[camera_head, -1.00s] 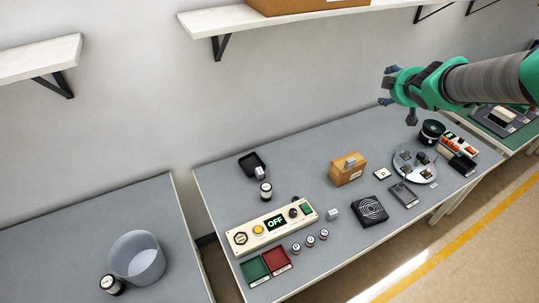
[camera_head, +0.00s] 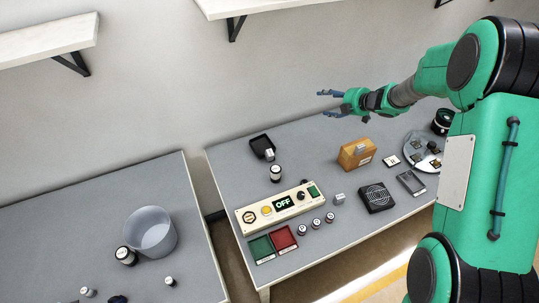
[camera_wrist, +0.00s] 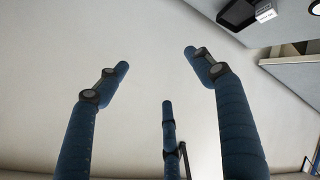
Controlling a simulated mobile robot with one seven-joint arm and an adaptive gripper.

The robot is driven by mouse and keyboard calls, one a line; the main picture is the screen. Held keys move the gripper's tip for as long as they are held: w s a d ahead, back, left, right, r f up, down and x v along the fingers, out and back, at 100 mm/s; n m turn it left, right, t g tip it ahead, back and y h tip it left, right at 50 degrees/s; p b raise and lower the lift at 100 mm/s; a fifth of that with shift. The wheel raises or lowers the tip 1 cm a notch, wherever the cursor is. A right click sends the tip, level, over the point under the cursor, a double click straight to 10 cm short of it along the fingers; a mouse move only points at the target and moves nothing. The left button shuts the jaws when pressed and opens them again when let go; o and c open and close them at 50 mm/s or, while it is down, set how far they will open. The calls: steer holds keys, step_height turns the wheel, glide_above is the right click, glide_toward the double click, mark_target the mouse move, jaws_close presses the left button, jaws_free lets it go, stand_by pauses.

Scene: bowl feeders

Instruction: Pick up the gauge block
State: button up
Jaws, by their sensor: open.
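I cannot tell for sure which small grey block is the gauge block. One grey block (camera_head: 339,198) lies on the grey table by the right end of the control panel. Another (camera_head: 269,154) is at the black tray (camera_head: 258,141) near the back edge; a labelled block shows there in the wrist view (camera_wrist: 265,13). A third grey piece (camera_head: 360,149) sits at the wooden block (camera_head: 350,160). My gripper (camera_head: 328,103) is open and empty, raised above the table's back part. Its spread blue fingers show in the wrist view (camera_wrist: 156,75).
Green (camera_head: 262,249) and red (camera_head: 284,239) trays, several small cylinders, a black fan-like unit (camera_head: 376,197) and a round plate (camera_head: 411,139) stand about. A left table holds a translucent bowl (camera_head: 150,236). Shelves hang above.

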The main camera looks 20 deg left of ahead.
steer(key=s+a+f+n+g, duration=0.2)
steer(key=s+f, duration=0.2)
steer(key=f, duration=0.2)
steer(key=s+a+f+n+g+y+p, duration=0.1)
steer(key=s+a+f+n+g, duration=0.1)
steer(key=f, duration=0.5)
steer(key=s+a+f+n+g+y, duration=0.1)
steer(key=s+a+f+n+g, duration=0.1)
steer(key=s+a+f+g, duration=0.2)
step_height(320, 180, down, 3)
steer(key=shift+s+f, duration=0.2)
steer(key=shift+s, duration=0.6)
glide_toward(272, 160)
steer(key=shift+w+a+r, duration=0.1)
steer(key=shift+a+r, duration=0.1)
steer(key=shift+a, duration=0.8)
steer(key=shift+a+r, duration=0.2)
steer(key=shift+a, duration=0.85)
steer(key=shift+x, duration=2.55)
steer(key=c, duration=1.5)
